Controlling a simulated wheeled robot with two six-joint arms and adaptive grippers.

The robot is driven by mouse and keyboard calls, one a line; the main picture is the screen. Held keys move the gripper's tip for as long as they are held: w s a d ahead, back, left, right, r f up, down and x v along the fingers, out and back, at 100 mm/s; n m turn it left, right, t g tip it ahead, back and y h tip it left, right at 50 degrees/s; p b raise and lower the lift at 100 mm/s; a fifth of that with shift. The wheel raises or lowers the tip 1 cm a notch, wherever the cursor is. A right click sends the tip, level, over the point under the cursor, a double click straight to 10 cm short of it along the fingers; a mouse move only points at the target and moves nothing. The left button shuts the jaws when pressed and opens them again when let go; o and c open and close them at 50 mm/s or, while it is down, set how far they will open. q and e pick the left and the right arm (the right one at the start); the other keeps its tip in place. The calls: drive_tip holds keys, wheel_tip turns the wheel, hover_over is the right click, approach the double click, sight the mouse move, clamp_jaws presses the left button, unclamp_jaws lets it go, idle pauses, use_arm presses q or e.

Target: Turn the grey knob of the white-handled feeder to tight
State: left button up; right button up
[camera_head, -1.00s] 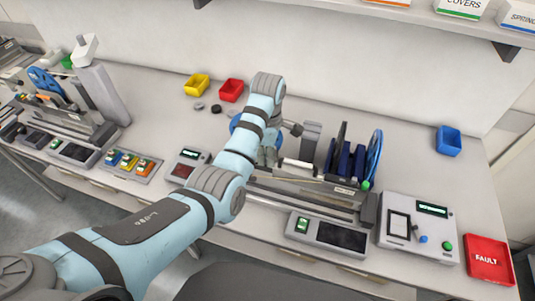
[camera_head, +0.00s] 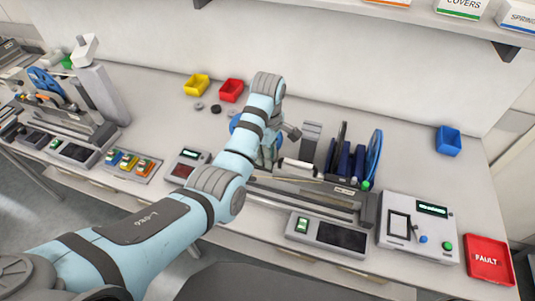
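A feeder (camera_head: 310,200) lies on the bench at the centre right, with dark blue plates and a blue reel (camera_head: 374,158) at its back end. A short white cylindrical part (camera_head: 298,167), possibly its handle, shows beside my wrist. My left arm reaches over from the lower left and bends down at the feeder's left end. My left gripper (camera_head: 268,156) is small and partly hidden behind the forearm; its finger opening cannot be made out. I cannot clearly make out the grey knob; it may be behind my arm. My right gripper is not in view.
A second feeder (camera_head: 62,118) stands at the left. Yellow (camera_head: 197,85), red (camera_head: 231,90) and blue (camera_head: 448,140) bins sit along the back. A tester box (camera_head: 417,228) and a red FAULT tray (camera_head: 489,261) are at the right. A shelf overhangs the upper right.

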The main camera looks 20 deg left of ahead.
use_arm(q)
drive_tip(key=shift+o, duration=0.7)
